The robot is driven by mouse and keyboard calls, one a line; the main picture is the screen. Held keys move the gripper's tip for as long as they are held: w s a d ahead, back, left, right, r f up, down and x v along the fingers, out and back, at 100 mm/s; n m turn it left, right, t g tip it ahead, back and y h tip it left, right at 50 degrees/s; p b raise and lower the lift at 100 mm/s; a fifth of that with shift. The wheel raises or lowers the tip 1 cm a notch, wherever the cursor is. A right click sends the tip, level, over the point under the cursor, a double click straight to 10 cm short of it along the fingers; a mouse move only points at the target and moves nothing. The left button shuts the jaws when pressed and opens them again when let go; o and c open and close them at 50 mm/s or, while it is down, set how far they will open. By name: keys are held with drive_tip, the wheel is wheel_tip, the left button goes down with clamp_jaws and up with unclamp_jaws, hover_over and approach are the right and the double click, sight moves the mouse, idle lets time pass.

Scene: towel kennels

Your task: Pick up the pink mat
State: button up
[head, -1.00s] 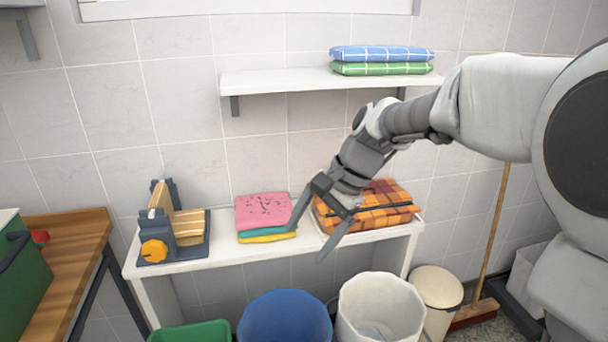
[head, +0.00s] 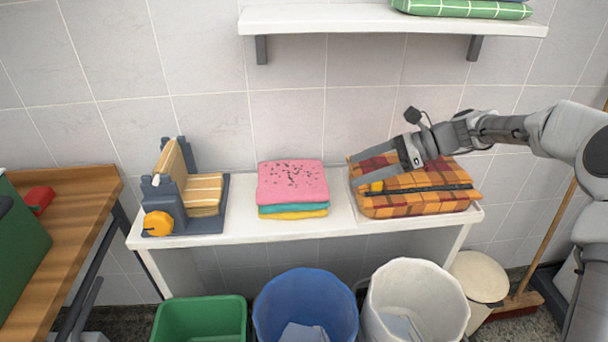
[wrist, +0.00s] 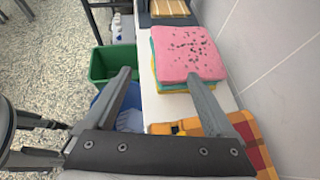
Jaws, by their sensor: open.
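The pink mat (head: 292,181) with dark specks lies on top of a teal folded piece (head: 293,208) and a yellow one (head: 293,215), stacked on a white bench (head: 280,233). My gripper (head: 365,174) is open and empty, to the right of the stack and over the orange plaid bag, with its fingers pointing left. In the wrist view the pink mat (wrist: 188,52) lies ahead, beyond the spread fingertips of my gripper (wrist: 160,78). I see no contact between gripper and mat.
An orange plaid bag (head: 420,202) sits right of the stack. A grey slicer-like device (head: 182,218) stands left. Below are a green bin (head: 200,322), a blue bin (head: 305,305) and a white bin (head: 415,295). A wall shelf (head: 390,20) hangs above.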

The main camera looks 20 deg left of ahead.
drive_tip(key=b, duration=0.2)
approach(288, 193)
drive_tip(key=x, duration=0.2)
drive_tip(key=shift+s+a+f, duration=0.2)
drive_tip(key=shift+f, duration=0.1)
drive_tip(key=shift+b+x, duration=0.85)
drive_tip(key=shift+x, duration=2.05)
drive_tip(key=shift+w+r, duration=0.1)
drive_tip(key=shift+w, duration=0.05)
clamp_jaws()
